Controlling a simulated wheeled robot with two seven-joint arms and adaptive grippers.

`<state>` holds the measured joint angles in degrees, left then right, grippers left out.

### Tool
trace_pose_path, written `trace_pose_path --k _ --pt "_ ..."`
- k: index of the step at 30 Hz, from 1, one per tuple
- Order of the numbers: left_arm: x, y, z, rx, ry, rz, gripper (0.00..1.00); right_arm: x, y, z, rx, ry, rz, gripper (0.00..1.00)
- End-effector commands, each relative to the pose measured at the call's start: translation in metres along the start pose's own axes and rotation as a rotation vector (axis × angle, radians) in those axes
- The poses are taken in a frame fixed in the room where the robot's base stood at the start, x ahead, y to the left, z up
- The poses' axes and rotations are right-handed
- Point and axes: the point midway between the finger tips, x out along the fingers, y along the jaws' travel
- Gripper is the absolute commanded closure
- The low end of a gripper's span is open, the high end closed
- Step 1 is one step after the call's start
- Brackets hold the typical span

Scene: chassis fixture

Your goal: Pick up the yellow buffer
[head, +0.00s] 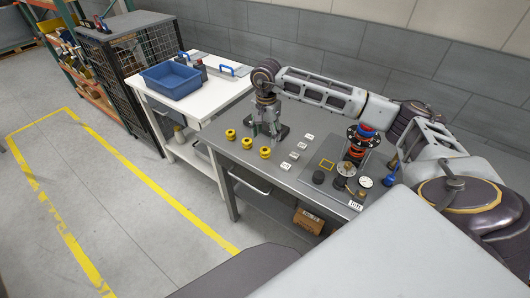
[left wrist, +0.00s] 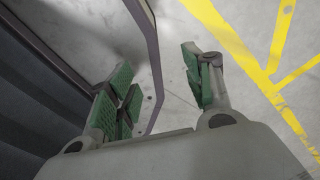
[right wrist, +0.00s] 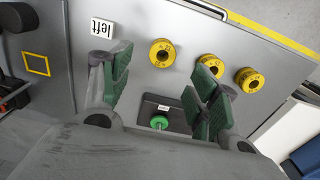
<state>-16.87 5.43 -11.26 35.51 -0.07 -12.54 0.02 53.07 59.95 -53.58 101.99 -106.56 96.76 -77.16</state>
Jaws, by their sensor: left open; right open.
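Three yellow buffers stand in a row on the grey workbench: a left one (head: 231,134), a middle one (head: 247,143) and a right one (head: 265,152). The right wrist view shows the same row, with buffers (right wrist: 162,52), (right wrist: 210,66) and (right wrist: 249,80). My right gripper (head: 268,130) is open and empty, pointing down over the bench just behind the row. In its wrist view, one buffer appears beyond the gap between the fingers (right wrist: 162,85), and another is close to the right finger. My left gripper (left wrist: 165,95) is open and empty above the floor.
A green-topped part (right wrist: 159,122) sits on a dark plate under my right gripper. White label cards (head: 294,155), a yellow square outline (head: 327,164) and a fixture with red parts (head: 364,132) lie to the right. A blue bin (head: 171,80) stands on the white table (head: 215,97).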

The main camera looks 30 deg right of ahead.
Motion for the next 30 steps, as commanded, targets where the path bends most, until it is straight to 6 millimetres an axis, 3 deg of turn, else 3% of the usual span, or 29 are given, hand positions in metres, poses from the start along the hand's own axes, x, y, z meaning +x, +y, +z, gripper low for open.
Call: trace_pose_path --k 6,13,23,30 --pt "-0.003 0.009 0.000 -0.002 0.000 0.009 0.49 0.026 0.000 0.000 0.000 0.000 0.002 0.39" --pt "-0.004 0.019 -0.001 -0.003 0.000 0.020 0.49 0.034 0.000 0.000 -0.001 -0.001 0.000 0.39" --pt "-0.005 0.010 0.001 -0.001 -0.002 0.011 0.49 0.036 0.000 0.000 -0.001 -0.001 0.001 0.39" --pt "-0.012 0.004 0.002 -0.001 -0.004 0.005 0.49 0.054 -0.003 0.001 0.000 -0.002 0.002 0.39"
